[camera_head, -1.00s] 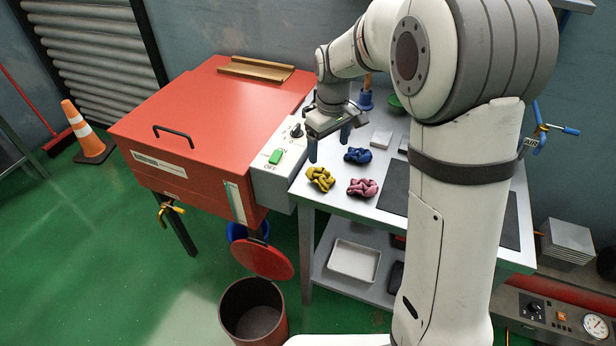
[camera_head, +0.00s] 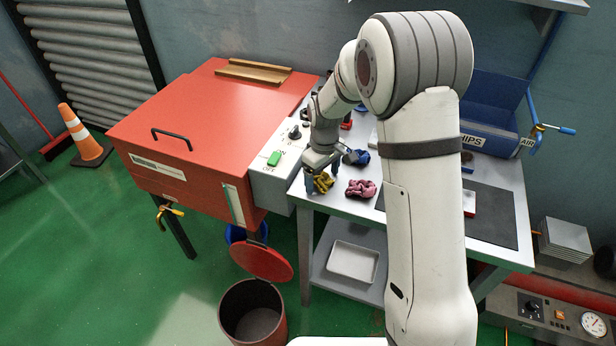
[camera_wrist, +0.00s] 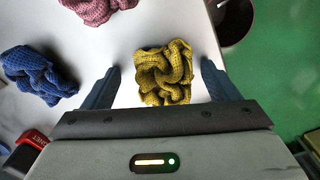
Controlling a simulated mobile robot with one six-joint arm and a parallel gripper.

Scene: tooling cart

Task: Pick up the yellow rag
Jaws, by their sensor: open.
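The yellow rag (camera_head: 322,182) is a crumpled, knotted cloth on the grey cart top, near its front left corner. In the wrist view the yellow rag (camera_wrist: 165,75) lies between my two open fingers, with clear gaps on both sides. My gripper (camera_head: 322,183) is open and points down over the rag, partly hiding it in the head view. It also shows in the wrist view (camera_wrist: 158,82). I see no finger touching the rag.
A pink rag (camera_head: 361,189) lies just right of the yellow one, and a blue rag (camera_head: 357,157) lies behind. The red cabinet (camera_head: 205,130) with its switch panel (camera_head: 275,160) stands close on the left. A bin (camera_head: 252,312) stands on the floor below.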

